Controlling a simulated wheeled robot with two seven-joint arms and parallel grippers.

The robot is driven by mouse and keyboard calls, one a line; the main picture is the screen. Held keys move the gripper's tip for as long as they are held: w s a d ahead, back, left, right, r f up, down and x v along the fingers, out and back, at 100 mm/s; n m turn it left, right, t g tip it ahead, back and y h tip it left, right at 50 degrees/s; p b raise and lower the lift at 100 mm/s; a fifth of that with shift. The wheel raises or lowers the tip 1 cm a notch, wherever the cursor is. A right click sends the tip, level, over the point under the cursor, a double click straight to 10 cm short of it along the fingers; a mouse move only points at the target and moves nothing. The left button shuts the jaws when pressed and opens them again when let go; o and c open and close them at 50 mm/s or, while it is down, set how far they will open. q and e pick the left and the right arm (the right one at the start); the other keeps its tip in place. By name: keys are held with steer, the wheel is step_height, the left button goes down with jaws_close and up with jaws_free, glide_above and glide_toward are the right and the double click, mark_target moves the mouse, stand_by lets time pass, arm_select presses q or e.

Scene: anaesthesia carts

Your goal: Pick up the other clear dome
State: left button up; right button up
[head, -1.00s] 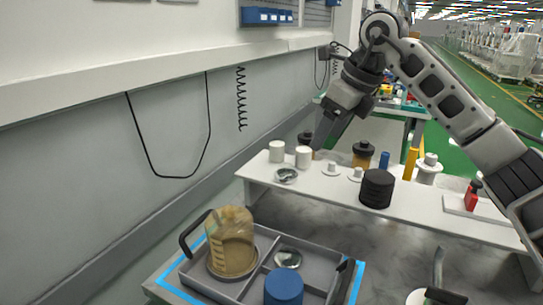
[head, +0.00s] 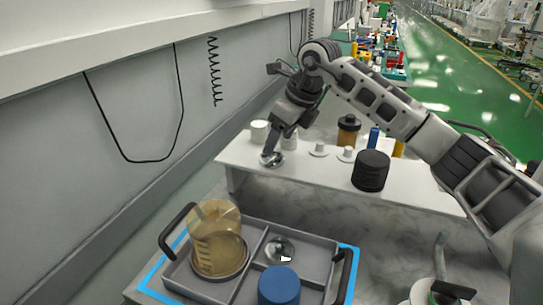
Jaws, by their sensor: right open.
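A small clear dome (head: 272,160) with a shiny rim sits on the white shelf, near its left end. My right gripper (head: 271,152) points down at this dome, with its fingertips right at it. The jaws are open, and the gripper partly covers the dome. I cannot tell whether the fingers touch it. Another clear dome (head: 280,250) lies in a compartment of the grey tray (head: 316,240).
White cylinders (head: 259,131), an amber jar (head: 347,131) and a black round stack (head: 370,170) stand on the shelf. The tray also holds an amber clear beaker (head: 217,240) and a blue cylinder (head: 279,287). The wall (head: 60,190) is close on the left.

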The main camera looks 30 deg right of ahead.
mark_target(276, 149)
steer(key=shift+p+x, duration=0.45)
steer(key=shift+x, duration=1.95)
steer(key=shift+s, duration=0.1)
steer(key=c, duration=0.7)
steer(key=shift+c, duration=0.2)
